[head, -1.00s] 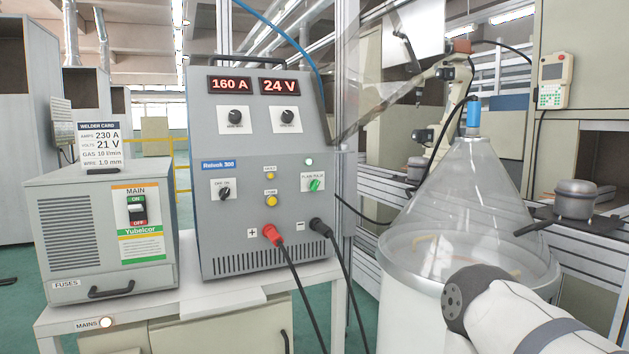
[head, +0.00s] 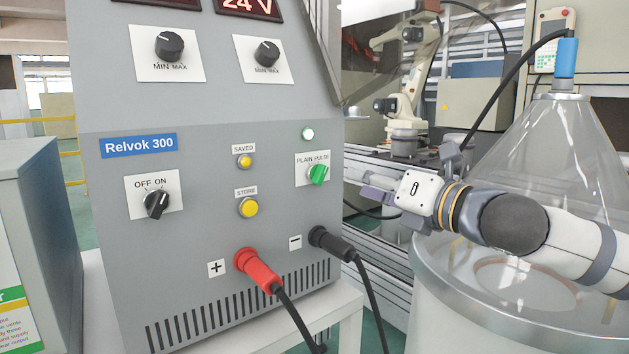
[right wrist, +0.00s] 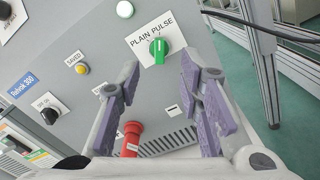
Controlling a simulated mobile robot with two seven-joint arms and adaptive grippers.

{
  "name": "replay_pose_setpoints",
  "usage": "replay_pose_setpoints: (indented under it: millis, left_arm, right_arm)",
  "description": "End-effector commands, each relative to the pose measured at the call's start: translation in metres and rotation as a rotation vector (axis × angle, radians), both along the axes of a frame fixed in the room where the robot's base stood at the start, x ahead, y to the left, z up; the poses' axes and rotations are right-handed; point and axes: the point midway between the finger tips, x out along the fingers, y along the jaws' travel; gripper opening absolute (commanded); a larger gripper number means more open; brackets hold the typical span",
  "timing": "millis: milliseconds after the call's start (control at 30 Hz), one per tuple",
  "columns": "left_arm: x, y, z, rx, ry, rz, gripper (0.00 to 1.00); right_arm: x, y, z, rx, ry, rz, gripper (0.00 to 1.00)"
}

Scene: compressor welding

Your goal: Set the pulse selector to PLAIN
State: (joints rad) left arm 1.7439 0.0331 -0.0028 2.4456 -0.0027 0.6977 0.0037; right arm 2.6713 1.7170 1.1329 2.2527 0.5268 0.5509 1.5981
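The pulse selector is a green knob (head: 318,174) on a white plate marked PLAIN PULSE, at the lower right of the welder's grey panel. Its ridge leans toward the PULSE side. It also shows in the right wrist view (right wrist: 159,47), top centre. My right gripper (head: 408,178) is to the right of the panel, apart from the knob. In the right wrist view its two purple-padded fingers (right wrist: 164,82) stand wide apart and empty, with the knob ahead between and beyond the tips. My left gripper is in no view.
Below the selector are a red plug (head: 258,270) and a black plug (head: 328,243) with cables. Yellow SAVED (head: 245,162) and STORE (head: 248,208) buttons and an OFF ON knob (head: 156,204) are to the left. A clear cone (head: 545,150) on a drum stands behind my right arm.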

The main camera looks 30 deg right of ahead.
Motion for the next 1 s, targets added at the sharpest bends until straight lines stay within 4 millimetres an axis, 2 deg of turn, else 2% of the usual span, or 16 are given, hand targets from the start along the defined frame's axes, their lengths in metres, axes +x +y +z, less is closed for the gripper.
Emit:
replay_pose_setpoints:
  millis: [33, 200, 400, 533, 767, 800, 933, 1000]
  left_arm:
    - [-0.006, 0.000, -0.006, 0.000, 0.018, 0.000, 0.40]
    - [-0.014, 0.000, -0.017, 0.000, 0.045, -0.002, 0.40]
    - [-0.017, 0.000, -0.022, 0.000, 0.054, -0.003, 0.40]
    - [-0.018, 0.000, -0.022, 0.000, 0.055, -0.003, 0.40]
    - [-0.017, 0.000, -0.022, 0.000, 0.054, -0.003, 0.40]
    - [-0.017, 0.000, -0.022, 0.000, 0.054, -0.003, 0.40]
    - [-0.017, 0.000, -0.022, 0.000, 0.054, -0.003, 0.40]
    - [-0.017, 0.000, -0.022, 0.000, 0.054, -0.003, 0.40]
  right_arm:
    - [0.012, 0.003, -0.007, -0.005, 0.010, 0.004, 0.33]
    - [0.058, 0.007, -0.009, -0.008, 0.013, 0.004, 0.33]
    - [0.096, 0.009, -0.005, -0.008, 0.008, 0.003, 0.33]
    - [0.107, 0.010, -0.004, -0.008, 0.007, 0.003, 0.33]
    - [0.108, 0.011, -0.003, -0.007, 0.005, 0.004, 0.33]
    - [0.108, 0.011, -0.003, -0.007, 0.005, 0.004, 0.31]
    - [0.108, 0.010, -0.003, -0.007, 0.005, 0.004, 0.02]
    - [0.108, 0.010, -0.003, -0.007, 0.005, 0.004, 0.00]
